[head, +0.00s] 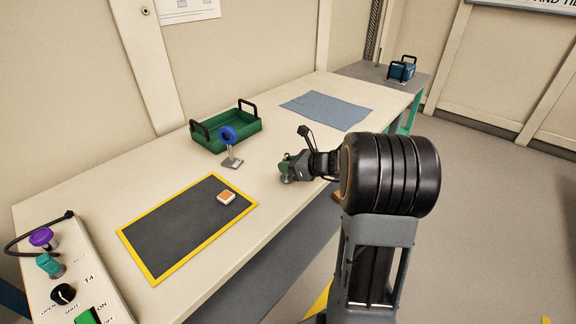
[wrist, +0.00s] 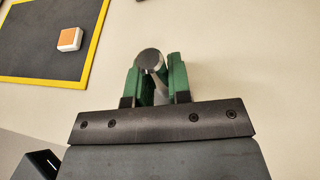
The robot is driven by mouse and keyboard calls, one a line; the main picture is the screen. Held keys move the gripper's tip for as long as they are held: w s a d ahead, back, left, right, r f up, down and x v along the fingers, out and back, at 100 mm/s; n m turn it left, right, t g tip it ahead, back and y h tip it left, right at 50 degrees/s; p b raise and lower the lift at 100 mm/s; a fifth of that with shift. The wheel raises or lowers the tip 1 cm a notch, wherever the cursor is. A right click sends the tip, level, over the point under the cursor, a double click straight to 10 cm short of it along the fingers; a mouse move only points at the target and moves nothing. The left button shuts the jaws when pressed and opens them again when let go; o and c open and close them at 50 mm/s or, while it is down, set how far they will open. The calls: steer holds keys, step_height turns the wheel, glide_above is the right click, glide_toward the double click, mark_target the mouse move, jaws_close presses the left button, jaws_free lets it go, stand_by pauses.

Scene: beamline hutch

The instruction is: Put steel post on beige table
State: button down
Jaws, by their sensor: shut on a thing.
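The steel post (wrist: 151,61) is a short silver rod with a round disc end, seen between the green fingers in the wrist view. My gripper (wrist: 157,85) is shut on it. In the head view my gripper (head: 287,168) is low over the beige table (head: 190,182), near its front edge, and the post's lower end (head: 287,179) shows just below the fingers. I cannot tell whether the post touches the table top. The fingers hide part of the post.
A yellow-edged dark mat (head: 180,235) with an orange-and-white block (head: 226,197) lies to the left. A blue ring on a stand (head: 228,135) and a green tray (head: 240,139) stand behind. A blue cloth (head: 326,110) lies farther back. A control box (head: 75,280) is at near left.

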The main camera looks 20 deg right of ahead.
steer(key=shift+f, duration=0.15)
steer(key=c, duration=1.1)
jaws_free()
steer(key=shift+o, duration=0.2)
